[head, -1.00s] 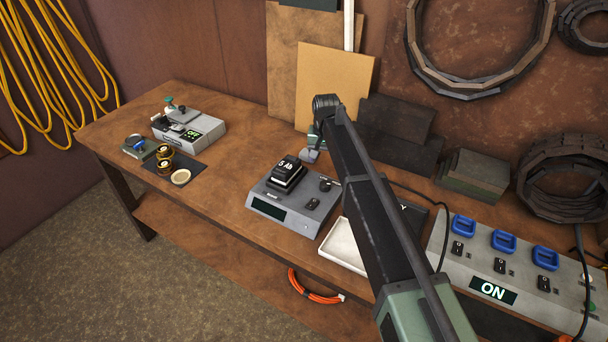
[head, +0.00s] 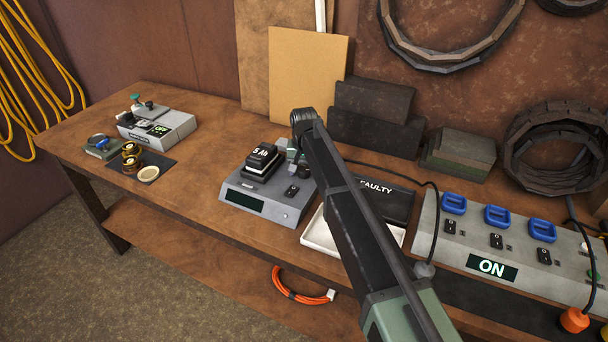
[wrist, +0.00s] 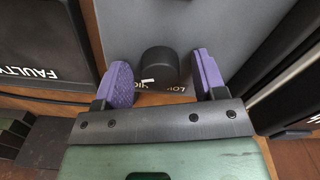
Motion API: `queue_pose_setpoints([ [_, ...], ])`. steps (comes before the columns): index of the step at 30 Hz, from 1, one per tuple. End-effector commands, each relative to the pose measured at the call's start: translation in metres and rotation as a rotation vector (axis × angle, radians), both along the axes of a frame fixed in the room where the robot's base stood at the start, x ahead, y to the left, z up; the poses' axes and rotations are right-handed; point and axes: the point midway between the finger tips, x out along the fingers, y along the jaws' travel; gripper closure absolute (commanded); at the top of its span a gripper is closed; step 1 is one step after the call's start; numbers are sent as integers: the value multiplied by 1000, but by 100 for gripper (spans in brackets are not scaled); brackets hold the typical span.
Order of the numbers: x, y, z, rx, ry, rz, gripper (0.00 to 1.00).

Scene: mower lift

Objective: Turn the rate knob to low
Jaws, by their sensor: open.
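The rate knob (wrist: 160,68) is a dark round knob on the grey charger (head: 238,207), with a small white mark on its edge. Beside it in the wrist view is printed lettering, "LO" and part of another word, partly covered. My gripper (wrist: 164,78) is open, with its two purple finger pads on either side of the knob. A gap shows between the knob and each pad.
A black "5 Ah" battery (head: 262,158) sits on the charger, close left of my gripper. A white tray (head: 318,235) and a black "FAULTY" sign (head: 385,200) lie to the right. A power strip (head: 480,240) with blue sockets stands farther right.

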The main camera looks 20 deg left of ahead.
Motion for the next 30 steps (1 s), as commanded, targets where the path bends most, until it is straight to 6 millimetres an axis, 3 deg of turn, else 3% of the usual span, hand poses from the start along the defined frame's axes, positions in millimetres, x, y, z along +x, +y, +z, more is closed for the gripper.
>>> queue_pose_setpoints([
  [2,0,0,1,0,0,0,37],
  [9,0,0,1,0,0,0,74],
  [12,0,0,1,0,0,0,85],
  [23,0,0,1,0,0,59,85],
  [30,0,0,1,0,0,209,85],
])
